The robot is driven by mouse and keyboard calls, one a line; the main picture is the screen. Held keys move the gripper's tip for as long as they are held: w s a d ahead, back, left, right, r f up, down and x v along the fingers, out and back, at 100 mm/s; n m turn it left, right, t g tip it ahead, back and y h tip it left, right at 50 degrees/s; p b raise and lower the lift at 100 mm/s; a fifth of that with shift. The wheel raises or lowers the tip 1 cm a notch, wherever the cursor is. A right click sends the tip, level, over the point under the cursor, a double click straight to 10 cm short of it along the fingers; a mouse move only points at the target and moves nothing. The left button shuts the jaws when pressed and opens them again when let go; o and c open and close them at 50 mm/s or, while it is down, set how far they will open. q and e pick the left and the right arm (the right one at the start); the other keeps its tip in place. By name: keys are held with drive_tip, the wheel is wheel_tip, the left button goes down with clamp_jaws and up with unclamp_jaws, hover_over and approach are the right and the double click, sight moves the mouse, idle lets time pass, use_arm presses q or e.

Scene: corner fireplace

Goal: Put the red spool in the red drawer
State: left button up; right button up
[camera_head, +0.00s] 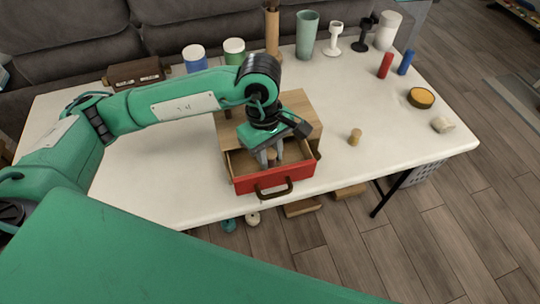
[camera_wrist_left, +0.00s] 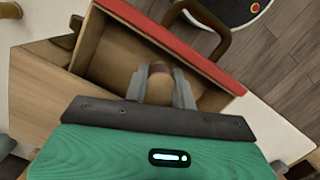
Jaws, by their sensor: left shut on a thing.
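The red drawer (camera_head: 272,180) is pulled out of a wooden cabinet (camera_head: 285,105) on the white table. In the left wrist view its red front (camera_wrist_left: 180,42) runs along the top, with a brown handle. My left gripper (camera_head: 271,160) points down inside the open drawer. Its fingers (camera_wrist_left: 160,88) are shut on a small spool (camera_wrist_left: 158,69), tan with a reddish-brown part. The fingers hide its sides, and I cannot tell whether it touches the drawer floor. My right gripper is not in view.
A small tan wooden piece (camera_head: 355,137) stands right of the drawer. A red cylinder (camera_head: 385,65) and a blue cylinder (camera_head: 407,62) stand at the back right. Cups and jars line the back edge.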

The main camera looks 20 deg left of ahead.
use_arm(q)
drive_tip(key=shift+f, duration=0.75)
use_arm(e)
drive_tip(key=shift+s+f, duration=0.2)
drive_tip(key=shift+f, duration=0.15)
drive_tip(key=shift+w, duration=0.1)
use_arm(q)
drive_tip(key=shift+f, duration=0.1)
drive_tip(key=o, duration=0.8)
drive_tip(key=shift+c, duration=0.2)
drive_tip(key=shift+o, duration=0.9)
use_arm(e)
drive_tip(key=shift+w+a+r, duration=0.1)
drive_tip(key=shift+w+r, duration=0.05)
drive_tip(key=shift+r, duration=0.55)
